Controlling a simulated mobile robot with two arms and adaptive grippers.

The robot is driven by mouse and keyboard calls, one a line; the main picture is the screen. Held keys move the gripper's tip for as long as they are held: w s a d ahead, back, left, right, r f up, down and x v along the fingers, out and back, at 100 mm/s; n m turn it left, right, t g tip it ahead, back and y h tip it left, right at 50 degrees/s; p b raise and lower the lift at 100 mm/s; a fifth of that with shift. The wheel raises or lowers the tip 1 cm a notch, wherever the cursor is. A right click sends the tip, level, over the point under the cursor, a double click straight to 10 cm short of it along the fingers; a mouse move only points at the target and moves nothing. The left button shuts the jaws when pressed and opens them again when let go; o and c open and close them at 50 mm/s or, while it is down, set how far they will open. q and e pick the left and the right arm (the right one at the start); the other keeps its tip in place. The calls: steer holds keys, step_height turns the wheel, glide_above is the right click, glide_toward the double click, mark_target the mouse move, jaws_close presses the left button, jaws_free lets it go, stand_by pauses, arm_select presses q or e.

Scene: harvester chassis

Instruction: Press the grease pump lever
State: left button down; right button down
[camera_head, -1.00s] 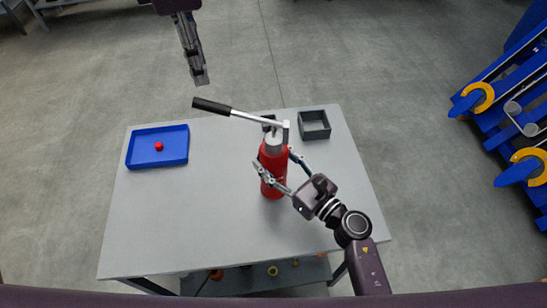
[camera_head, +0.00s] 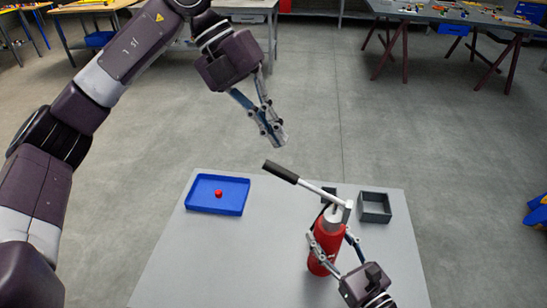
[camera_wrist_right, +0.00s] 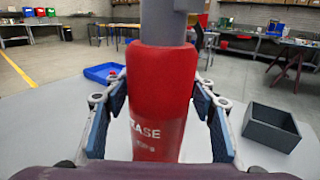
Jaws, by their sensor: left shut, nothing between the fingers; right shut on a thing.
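The red grease pump (camera_head: 325,247) stands upright on the table. Its lever (camera_head: 308,186) slants up to the left and ends in a black handle (camera_head: 281,172). My right gripper (camera_head: 332,246) is shut around the red body; in the right wrist view the pump's body (camera_wrist_right: 160,95) fills the space between the two fingers. My left gripper (camera_head: 277,138) is shut and empty, pointing down just above and behind the black handle in the head view, apparently apart from it. The right wrist view does not show the lever handle or my left gripper.
A blue tray (camera_head: 238,181) with a small red ball (camera_head: 218,193) lies on the grey table (camera_head: 220,265) to the left. An open grey box (camera_head: 375,207) stands right of the pump. Workbenches (camera_head: 465,20) stand farther back.

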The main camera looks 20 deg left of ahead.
arm_select(q)
steer(key=a+r+n+t+h, duration=0.1)
steer(key=a+n+h, duration=0.3)
steer(key=a+n, duration=0.4)
steer(key=shift+w+n+h, duration=0.3)
steer(key=shift+n, duration=3.2)
glide_above(273, 166)
steer(key=s+d, duration=0.1)
step_height(273, 166, down, 5)
steer(key=f, duration=0.3)
steer(key=shift+w+a+f, duration=0.1)
steer(key=shift+w+a, duration=0.2)
steer(key=shift+w, duration=0.05)
steer(key=shift+w+a+f, duration=0.1)
steer(key=shift+a+f, duration=0.05)
steer(key=shift+f, duration=0.25)
steer(key=shift+f, duration=0.1)
